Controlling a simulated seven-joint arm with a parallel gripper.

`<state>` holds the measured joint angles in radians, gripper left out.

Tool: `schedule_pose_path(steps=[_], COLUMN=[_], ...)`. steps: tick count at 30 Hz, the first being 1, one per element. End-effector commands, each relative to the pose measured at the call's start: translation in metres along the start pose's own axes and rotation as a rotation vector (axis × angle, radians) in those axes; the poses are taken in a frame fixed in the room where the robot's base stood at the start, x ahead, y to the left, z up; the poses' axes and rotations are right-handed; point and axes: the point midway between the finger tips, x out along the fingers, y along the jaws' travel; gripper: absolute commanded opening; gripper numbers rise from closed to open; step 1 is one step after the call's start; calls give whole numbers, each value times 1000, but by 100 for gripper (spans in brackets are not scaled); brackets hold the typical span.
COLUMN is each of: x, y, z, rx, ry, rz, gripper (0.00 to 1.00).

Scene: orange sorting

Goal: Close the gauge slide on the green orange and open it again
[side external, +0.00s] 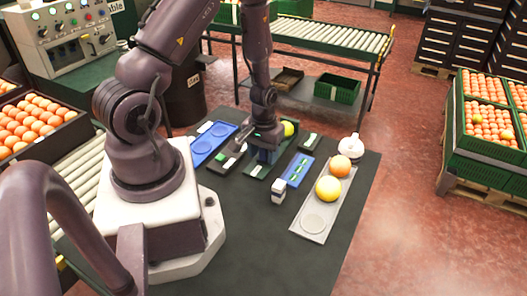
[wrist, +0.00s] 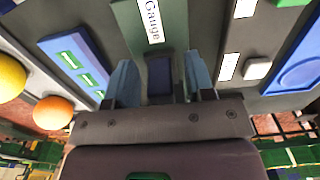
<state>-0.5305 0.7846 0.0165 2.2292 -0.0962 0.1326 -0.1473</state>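The dark green gauge plate (side external: 255,170) lies on the mat below my gripper; its white "Gauge" label (wrist: 153,20) shows in the wrist view. The yellow-green orange (side external: 288,128) sits at the gauge's far end, partly behind my gripper, and is not seen in the wrist view. My gripper (side external: 264,154) is low over the gauge. In the wrist view its two light blue fingers stand apart on either side of a dark blue block (wrist: 164,75), apparently the slide's handle, with narrow gaps visible. Whether the slide touches the orange is hidden.
A blue plate with green strips (side external: 297,171) lies right of the gauge. Beyond it a grey tray (side external: 304,232) holds a yellow fruit (side external: 328,189) and an orange one (side external: 340,166). A white block (side external: 279,190) stands nearby. A blue tray (side external: 207,145) lies left. The front mat is clear.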

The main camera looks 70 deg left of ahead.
Motion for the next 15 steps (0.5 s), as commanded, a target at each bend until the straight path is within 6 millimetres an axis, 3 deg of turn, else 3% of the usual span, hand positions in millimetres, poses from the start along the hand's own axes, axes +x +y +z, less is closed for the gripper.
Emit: schedule_pose_path(steps=[8, 15], x=[-19, -66], y=[0, 0], z=[-2, -2], rx=[0, 1], ry=[7, 8], rz=[0, 1], gripper=[49, 49])
